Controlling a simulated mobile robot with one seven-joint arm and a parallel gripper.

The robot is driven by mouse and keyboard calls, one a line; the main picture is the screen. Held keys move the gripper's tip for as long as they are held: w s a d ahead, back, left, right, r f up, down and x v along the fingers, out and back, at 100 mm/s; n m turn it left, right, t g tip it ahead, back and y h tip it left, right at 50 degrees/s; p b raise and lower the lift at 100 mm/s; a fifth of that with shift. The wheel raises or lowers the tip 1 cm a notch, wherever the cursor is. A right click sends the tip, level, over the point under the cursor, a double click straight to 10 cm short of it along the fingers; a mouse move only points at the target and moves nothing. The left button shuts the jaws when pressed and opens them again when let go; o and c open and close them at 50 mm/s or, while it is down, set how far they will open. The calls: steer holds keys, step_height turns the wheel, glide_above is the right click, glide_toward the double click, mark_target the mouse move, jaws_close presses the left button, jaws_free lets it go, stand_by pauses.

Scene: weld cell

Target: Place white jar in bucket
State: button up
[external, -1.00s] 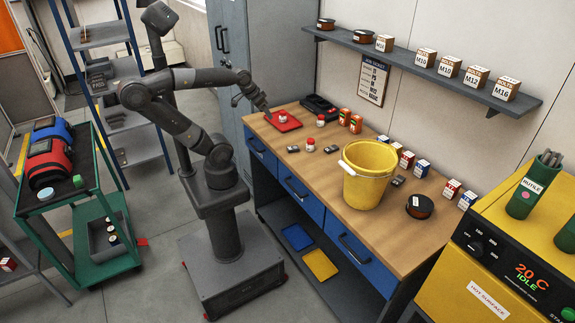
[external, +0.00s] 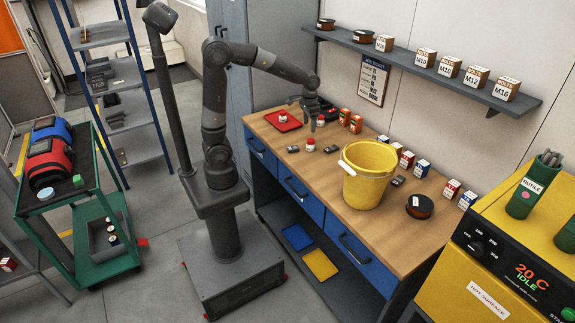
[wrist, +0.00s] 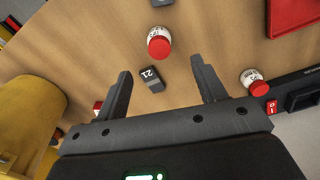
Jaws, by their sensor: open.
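Small white jars with red lids show in the external view: one on the red tray (external: 283,117), one on the bench (external: 310,145), and one (external: 320,121) close to my gripper. In the wrist view, one white jar (wrist: 159,43) stands ahead of the open jaws and another (wrist: 254,82) is right of the right finger. I cannot tell which match between views. The yellow bucket (external: 367,188) stands upright on the bench, right of my gripper; it also shows at the wrist view's left edge (wrist: 28,115). My gripper (external: 316,122) is open and empty above the bench's back part.
A dark block marked 21 (wrist: 153,78) lies between the fingers in the wrist view. Small boxes (external: 405,160) and a dark round tin (external: 420,206) stand around the bucket.

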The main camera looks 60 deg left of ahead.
mark_target(311, 140)
steer(key=shift+w+d+f, duration=0.5)
steer(key=shift+f, duration=0.15)
step_height(311, 140, down, 5)
steer(key=shift+f, duration=0.15)
steer(key=shift+a+f, duration=0.15)
steer(key=shift+f, duration=1.2)
steer(key=shift+a+f, duration=0.1)
steer(key=shift+f, duration=1.25)
steer(key=shift+c, duration=0.2)
steer(key=c, duration=1.1)
